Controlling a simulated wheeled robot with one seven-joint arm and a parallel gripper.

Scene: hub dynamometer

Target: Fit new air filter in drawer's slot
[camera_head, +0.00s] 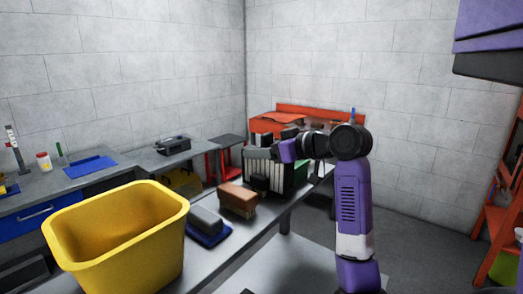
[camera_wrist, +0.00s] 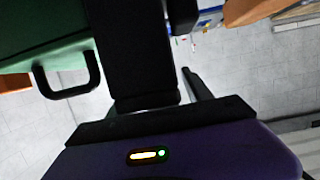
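My gripper (camera_head: 285,150) is in front of the upper part of a dark cabinet with pale vertical strips (camera_head: 262,168) on the bench. I cannot tell if it touches it. In the wrist view a large dark block (camera_wrist: 138,50) stands in front of my purple gripper body; I cannot tell if it is held. A green body (camera_wrist: 45,35) with a black loop handle (camera_wrist: 75,80) is at the left there. No part is clearly recognisable as the new air filter or the drawer's slot. A brown block (camera_head: 238,198) and a grey block (camera_head: 206,218) on a blue base lie on the bench.
A large yellow bin (camera_head: 125,255) stands at the near left. A side bench (camera_head: 130,170) with a blue mat (camera_head: 91,166) and a dark device (camera_head: 173,145) runs along the left wall. An orange rack (camera_head: 500,220) is at the right.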

